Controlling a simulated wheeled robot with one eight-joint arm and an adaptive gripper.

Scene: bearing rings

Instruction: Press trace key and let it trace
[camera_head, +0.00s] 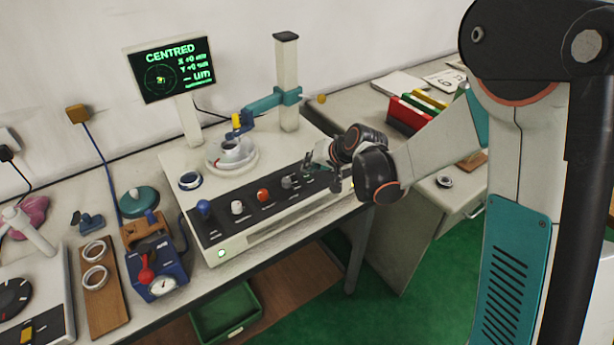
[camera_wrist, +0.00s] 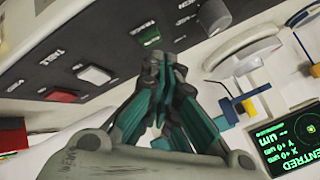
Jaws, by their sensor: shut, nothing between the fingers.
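The wrist view shows a green key (camera_wrist: 148,37) just beyond my fingertips; contact cannot be told. My gripper (camera_head: 332,172) is shut and empty over the panel's right end. A light ring (camera_head: 232,152) sits on the round table, with the probe arm (camera_head: 243,124) at it. The display (camera_head: 170,70) reads CENTRED, X +0, Y +0, dashes before um.
A column (camera_head: 288,90) rises behind the panel. A wooden board (camera_head: 102,300) with two rings and a blue gauge device (camera_head: 158,270) stand left. Coloured binders (camera_head: 415,112) are at the right.

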